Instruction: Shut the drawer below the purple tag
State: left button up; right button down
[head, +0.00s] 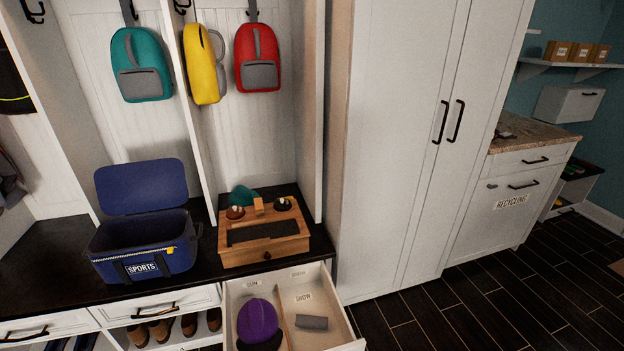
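One drawer (349,329) at the lower middle is pulled out from under the dark bench top (60,270). Its front runs past the bottom edge of the picture, so its handle is hidden. Inside, a wooden divider splits it into compartments labelled SUN and SNOW. A purple cap (258,321) lies in the left one and a small grey item (311,322) in the right one. I cannot make out a purple tag. The two drawers to the left, a middle one (185,303) and a far left one (60,323), look shut. Neither of my grippers is in view.
A blue SPORTS bin (142,259) with its lid up and a wooden box (262,252) stand on the bench. Teal, yellow and red backpacks hang above. Shoes (160,329) sit below the drawers. A tall white cabinet (400,150) stands right. Dark floor (470,310) is clear there.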

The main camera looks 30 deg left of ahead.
aim_at(308, 289)
jog(key=k+j+u, duration=0.1)
jog(key=u, duration=1)
jog(key=k+j, duration=0.1)
jog(key=j, duration=0.15)
